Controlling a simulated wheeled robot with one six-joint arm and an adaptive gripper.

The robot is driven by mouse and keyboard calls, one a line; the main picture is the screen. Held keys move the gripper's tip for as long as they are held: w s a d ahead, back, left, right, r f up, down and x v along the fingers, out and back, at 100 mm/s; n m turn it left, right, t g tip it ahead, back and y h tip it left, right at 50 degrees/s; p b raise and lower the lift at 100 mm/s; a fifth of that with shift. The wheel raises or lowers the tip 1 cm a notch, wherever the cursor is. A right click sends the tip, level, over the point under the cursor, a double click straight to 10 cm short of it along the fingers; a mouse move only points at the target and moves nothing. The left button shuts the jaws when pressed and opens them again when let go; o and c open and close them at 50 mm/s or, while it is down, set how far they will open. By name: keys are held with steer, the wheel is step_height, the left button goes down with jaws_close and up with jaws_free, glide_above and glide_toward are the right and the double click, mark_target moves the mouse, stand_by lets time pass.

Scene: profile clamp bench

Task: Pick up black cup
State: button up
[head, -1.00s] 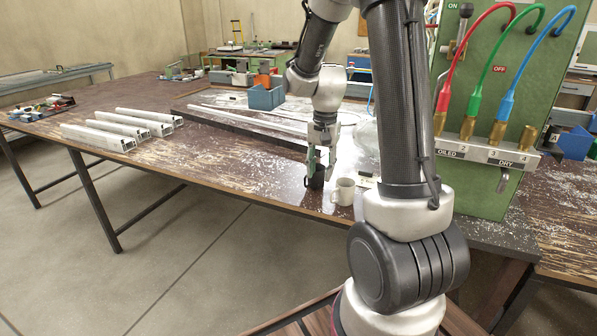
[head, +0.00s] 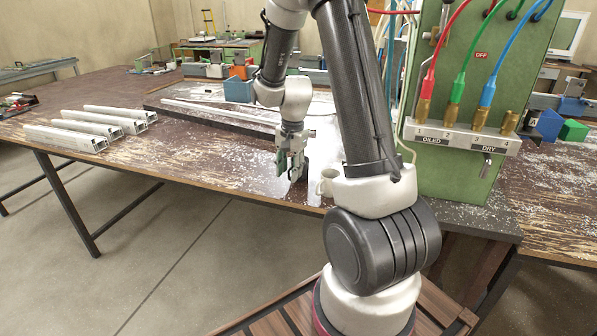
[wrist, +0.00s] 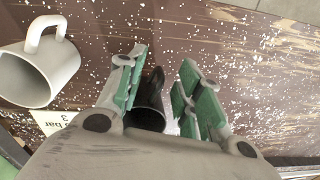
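The black cup (wrist: 150,112) shows in the wrist view between the two fingers of my gripper (wrist: 160,88), nearer the left finger. A gap shows between the cup and the right finger, so the gripper looks open around it. In the head view my gripper (head: 290,164) points down at the table's front part. Its fingers hide much of the cup there, and a dark part of the cup (head: 303,171) shows at their right side.
A white mug (wrist: 38,68) stands close by on the left in the wrist view; my arm partly hides it in the head view (head: 327,183). A small printed card (wrist: 50,118) lies near it. White profiles (head: 65,137) lie at left. A green panel with hoses (head: 470,95) stands at right.

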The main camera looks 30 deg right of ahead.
steer(key=shift+f, duration=0.6)
jaws_close()
steer(key=shift+r, duration=0.1)
